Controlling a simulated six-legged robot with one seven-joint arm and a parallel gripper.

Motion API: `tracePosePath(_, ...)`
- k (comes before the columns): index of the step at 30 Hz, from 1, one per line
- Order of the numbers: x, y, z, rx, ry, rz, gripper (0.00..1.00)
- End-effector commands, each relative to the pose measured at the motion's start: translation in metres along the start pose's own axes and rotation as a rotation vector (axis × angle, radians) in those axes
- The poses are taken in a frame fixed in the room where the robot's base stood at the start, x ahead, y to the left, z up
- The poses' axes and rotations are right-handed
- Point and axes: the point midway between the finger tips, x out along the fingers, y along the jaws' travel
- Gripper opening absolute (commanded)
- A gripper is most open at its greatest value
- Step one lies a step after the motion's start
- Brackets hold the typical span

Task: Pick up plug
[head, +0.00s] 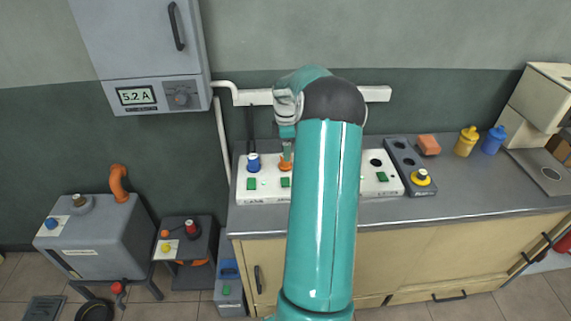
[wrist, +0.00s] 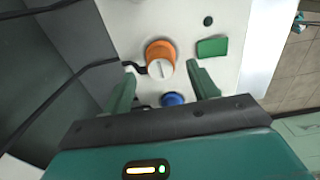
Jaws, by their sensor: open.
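An orange plug (head: 286,166) stands on the white socket panel (head: 265,188) on the counter. In the wrist view the orange plug (wrist: 152,49) shows a pale ridged middle. My gripper (wrist: 161,67) is open, with its two green fingertips on either side of the orange plug's near edge; I cannot tell whether they touch it. In the head view my gripper (head: 287,153) points down over the orange plug and my arm hides the panel's middle. A blue plug (head: 254,163) stands left of it; a blue one also shows between my fingers (wrist: 172,99).
Green switches (wrist: 212,47) sit on the panel. Black cables (wrist: 70,78) run behind it. A grey socket block (head: 414,184) with a yellow-and-black plug (head: 421,177) adjoins the panel's right. An orange block (head: 428,144) and yellow (head: 466,141) and blue (head: 493,140) containers stand farther right.

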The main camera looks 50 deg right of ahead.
Motion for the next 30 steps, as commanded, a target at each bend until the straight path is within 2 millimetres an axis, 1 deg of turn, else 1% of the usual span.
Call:
tracePosePath(3,0.020,-0.002,-0.002,-0.001,0.001,-0.004,0.59)
tracePosePath(6,0.034,-0.001,-0.002,0.000,0.001,-0.003,0.59)
tracePosePath(9,0.040,-0.001,-0.002,0.000,0.000,-0.001,0.59)
tracePosePath(14,0.040,-0.001,-0.002,0.000,0.000,0.000,0.59)
tracePosePath(15,0.040,-0.001,-0.002,0.000,0.000,0.000,0.55)
tracePosePath(17,0.039,-0.001,-0.002,0.000,0.000,0.000,0.43)
tracePosePath(18,0.039,-0.001,-0.002,0.000,0.000,0.000,0.36)
tracePosePath(22,0.039,-0.001,-0.002,0.000,0.000,0.000,0.10)
tracePosePath(30,0.038,-0.001,-0.002,0.000,0.000,0.001,0.09)
